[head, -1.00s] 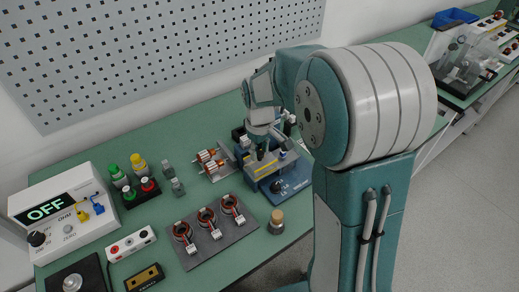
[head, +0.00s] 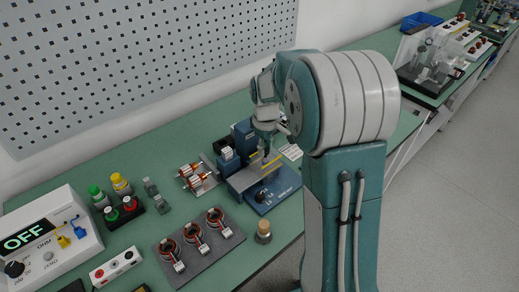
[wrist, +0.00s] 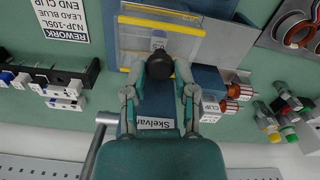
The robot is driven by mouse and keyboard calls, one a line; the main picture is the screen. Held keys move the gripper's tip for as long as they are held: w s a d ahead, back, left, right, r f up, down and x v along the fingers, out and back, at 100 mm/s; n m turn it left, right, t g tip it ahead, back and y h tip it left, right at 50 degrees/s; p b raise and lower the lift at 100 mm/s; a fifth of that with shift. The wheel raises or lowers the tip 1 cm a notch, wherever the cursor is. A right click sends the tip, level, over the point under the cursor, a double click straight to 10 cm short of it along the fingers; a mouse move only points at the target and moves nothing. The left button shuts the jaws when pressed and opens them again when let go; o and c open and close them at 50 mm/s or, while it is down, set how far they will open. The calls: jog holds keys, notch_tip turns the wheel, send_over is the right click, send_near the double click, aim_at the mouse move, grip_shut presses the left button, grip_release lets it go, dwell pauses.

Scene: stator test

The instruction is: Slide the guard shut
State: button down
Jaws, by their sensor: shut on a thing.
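The test fixture has a dark blue base (head: 284,184), a grey plate (head: 242,180) and a blue upright block (head: 243,136). The guard shows as a yellow-edged panel (head: 271,161) on its right part; its yellow strip (wrist: 160,24) crosses the upper middle of the wrist view. My gripper (head: 266,150) is over the fixture at the guard. In the wrist view, my gripper (wrist: 161,76) has its fingers on either side of a round black knob (wrist: 160,67) and is shut on it. My fingers hide part of the guard, and how far it covers the fixture is hard to tell.
A copper-wound part (head: 197,177) sits left of the fixture. A dark mat (head: 203,246) with several ring stators and a cork-topped jar (head: 264,231) lie in front. A meter reading OFF (head: 40,240) stands far left. A pegboard wall (head: 130,60) is behind.

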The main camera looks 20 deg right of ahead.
aim_at(267, 148)
jog(key=shift+d, duration=0.1)
jog(key=shift+c, duration=2.3)
grip_release()
jog(key=shift+o, duration=0.2)
jog(key=shift+w+d, duration=0.1)
jog(key=shift+d, duration=0.15)
jog(key=shift+a+r, duration=0.15)
jog(key=shift+r, duration=0.3)
notch_tip(267, 148, up, 11)
